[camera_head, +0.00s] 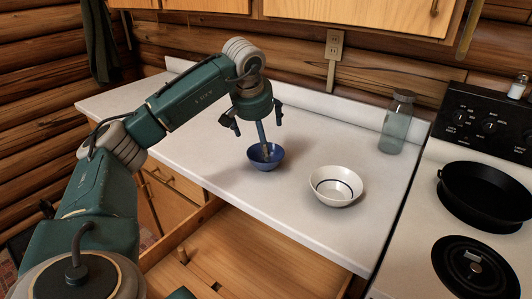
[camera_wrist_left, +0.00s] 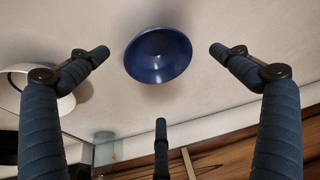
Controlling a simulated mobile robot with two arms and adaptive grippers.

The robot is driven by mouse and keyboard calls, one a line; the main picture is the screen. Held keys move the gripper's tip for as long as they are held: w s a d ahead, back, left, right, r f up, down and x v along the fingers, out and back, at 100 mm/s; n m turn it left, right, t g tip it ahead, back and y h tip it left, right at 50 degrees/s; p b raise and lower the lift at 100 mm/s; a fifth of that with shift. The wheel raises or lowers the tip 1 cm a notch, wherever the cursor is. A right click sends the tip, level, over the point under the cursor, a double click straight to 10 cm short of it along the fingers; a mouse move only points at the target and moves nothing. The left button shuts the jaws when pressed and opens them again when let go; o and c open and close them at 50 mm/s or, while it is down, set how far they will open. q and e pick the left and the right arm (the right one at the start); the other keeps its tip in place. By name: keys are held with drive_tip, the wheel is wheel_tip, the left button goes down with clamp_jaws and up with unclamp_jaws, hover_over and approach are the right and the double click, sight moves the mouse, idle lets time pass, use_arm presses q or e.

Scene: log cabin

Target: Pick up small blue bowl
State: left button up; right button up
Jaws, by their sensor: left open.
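The small blue bowl (camera_head: 265,157) stands upright on the white countertop. In the left wrist view the blue bowl (camera_wrist_left: 158,55) shows beyond the fingertips, between the two side fingers. My left gripper (camera_head: 256,125) is above the bowl in the head view, its fingers spread wide and one finger pointing down in front of the bowl. In the left wrist view the open left gripper (camera_wrist_left: 160,52) has nothing between its fingers. I cannot tell whether any finger touches the bowl. My right gripper is not in view.
A white bowl (camera_head: 336,186) with a dark ring stands to the right of the blue bowl. A glass jar (camera_head: 397,122) stands by the backsplash. An open wooden drawer (camera_head: 235,262) is below the counter.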

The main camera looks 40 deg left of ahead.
use_arm(q)
drive_tip(key=x, duration=0.3)
drive_tip(key=shift+s+d+f, duration=0.15)
drive_tip(key=shift+f, duration=0.35)
drive_tip(key=x, duration=0.2)
drive_tip(key=p+x, duration=0.1)
drive_tip(key=x, duration=0.1)
drive_tip(key=shift+w+f, duration=0.2)
drive_tip(key=shift+w, duration=0.2)
drive_tip(key=shift+w+f+p, duration=0.15)
drive_tip(key=shift+f+p, duration=0.15)
drive_tip(key=shift+a+f, duration=0.1)
drive_tip(key=shift+a, duration=0.1)
drive_tip(key=c, duration=1.2)
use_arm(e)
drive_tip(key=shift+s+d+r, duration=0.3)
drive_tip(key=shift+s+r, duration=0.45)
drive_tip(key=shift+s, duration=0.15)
